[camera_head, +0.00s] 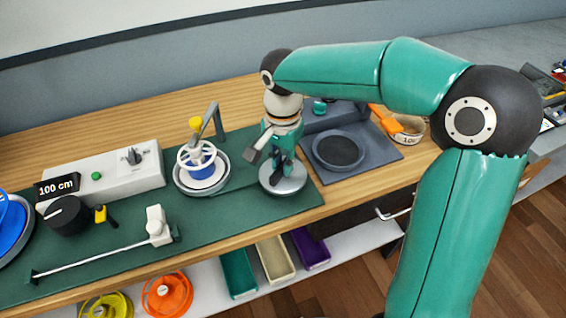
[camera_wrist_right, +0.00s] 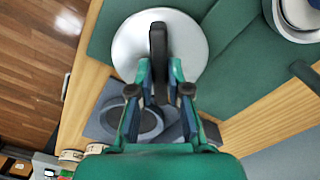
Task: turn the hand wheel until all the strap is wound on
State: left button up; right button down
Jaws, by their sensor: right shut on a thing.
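A round silver disc (camera_head: 284,182), which looks like the hand wheel, lies on the green mat and also shows in the right wrist view (camera_wrist_right: 130,45). My right gripper (camera_head: 281,165) points down over it. In the right wrist view its fingers (camera_wrist_right: 159,90) are shut on a black handle (camera_wrist_right: 158,45) above the disc. A blue spool (camera_head: 202,170) with a white spoked ring stands on a round base left of the disc. A yellow knob (camera_head: 195,122) is above it. I cannot make out the strap. My left gripper is out of view.
A white box (camera_head: 120,172) with a "100 cm" display (camera_head: 57,187) stands on the left. A grey tray (camera_head: 373,155) with a round recess is on the right. Orange (camera_head: 167,294) and yellow (camera_head: 106,304) reels and several bins lie on the lower shelf.

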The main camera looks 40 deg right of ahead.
jog(key=m+b, duration=0.1)
jog(key=m, duration=0.6)
jog(key=shift+w, duration=0.1)
jog(key=m, duration=0.4)
jog(key=shift+r+m+b, duration=0.1)
jog(key=shift+m+b, duration=0.25)
jog(key=shift+m, duration=0.05)
jog(key=m, duration=0.2)
jog(key=shift+m+b, duration=0.3)
jog(key=shift+m, duration=0.1)
jog(key=shift+m+b, duration=0.35)
jog(key=shift+m, duration=0.05)
jog(key=m+b, duration=0.1)
jog(key=b, duration=0.1)
jog(key=m+b, duration=0.2)
jog(key=b, duration=0.1)
jog(key=shift+f, duration=0.3)
jog(key=shift+r+m+b, duration=0.2)
jog(key=shift+m+b, duration=0.2)
jog(key=shift+b, duration=0.65)
jog(key=shift+r, duration=0.1)
jog(key=c, duration=1.1)
grip_release()
